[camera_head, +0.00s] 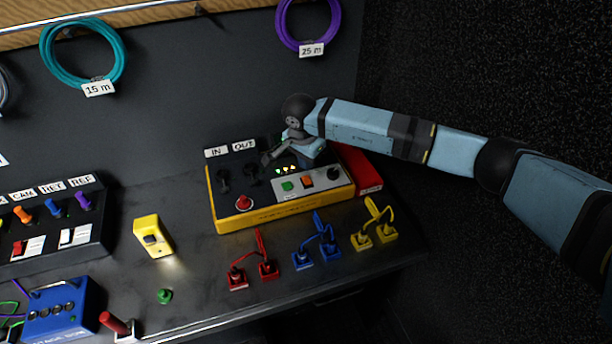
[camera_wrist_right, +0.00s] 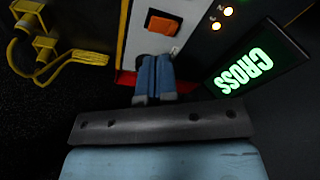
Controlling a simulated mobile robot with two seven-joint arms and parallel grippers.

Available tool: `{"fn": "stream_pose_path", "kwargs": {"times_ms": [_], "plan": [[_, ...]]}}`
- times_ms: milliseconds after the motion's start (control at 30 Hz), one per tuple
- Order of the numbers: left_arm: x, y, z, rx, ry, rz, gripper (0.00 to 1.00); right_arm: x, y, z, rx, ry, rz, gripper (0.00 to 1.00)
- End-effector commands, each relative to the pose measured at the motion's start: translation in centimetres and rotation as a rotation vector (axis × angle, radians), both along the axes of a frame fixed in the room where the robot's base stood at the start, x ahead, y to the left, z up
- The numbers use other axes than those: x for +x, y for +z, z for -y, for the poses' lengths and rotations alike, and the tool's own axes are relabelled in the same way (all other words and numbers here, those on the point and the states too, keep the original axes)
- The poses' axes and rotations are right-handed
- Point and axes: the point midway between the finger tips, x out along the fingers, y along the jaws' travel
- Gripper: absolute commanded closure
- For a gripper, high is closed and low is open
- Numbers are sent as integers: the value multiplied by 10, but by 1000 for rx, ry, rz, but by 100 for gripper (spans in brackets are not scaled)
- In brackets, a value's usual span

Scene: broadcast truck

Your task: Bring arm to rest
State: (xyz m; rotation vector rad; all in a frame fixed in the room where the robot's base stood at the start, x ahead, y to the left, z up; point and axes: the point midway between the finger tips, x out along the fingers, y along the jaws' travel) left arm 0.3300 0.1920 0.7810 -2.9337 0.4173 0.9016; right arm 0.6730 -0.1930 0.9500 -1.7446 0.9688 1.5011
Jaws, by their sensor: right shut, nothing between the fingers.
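My right arm (camera_head: 365,130) is light blue and reaches in from the right over the back of the yellow-edged tester box (camera_head: 285,211). Whether the fingers touch the panel cannot be told. My left gripper is not in view.
Red (camera_head: 252,262), blue (camera_head: 317,244) and yellow (camera_head: 374,225) cables stand in front of the box. A lit screen reading CROSS (camera_wrist_right: 255,58) is near the gripper. A red item (camera_head: 358,170) lies right of the box. A yellow device (camera_head: 153,236) stands left.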

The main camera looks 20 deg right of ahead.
Motion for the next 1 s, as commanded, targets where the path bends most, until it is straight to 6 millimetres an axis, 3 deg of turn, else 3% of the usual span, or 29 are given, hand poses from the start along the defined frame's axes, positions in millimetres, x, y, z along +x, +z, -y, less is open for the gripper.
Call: {"fn": "stream_pose_path", "kwargs": {"times_ms": [167,700,767,867,1000], "plan": [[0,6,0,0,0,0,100,0,14,0,0,1,0,100],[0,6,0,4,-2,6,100,-3,11,-4,15,-1,-6,100],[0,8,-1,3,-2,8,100,-12,4,-16,69,-9,-26,100],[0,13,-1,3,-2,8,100,-40,-12,-54,243,-48,-90,100],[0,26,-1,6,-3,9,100,-104,-22,-135,647,-213,-273,100]]}}
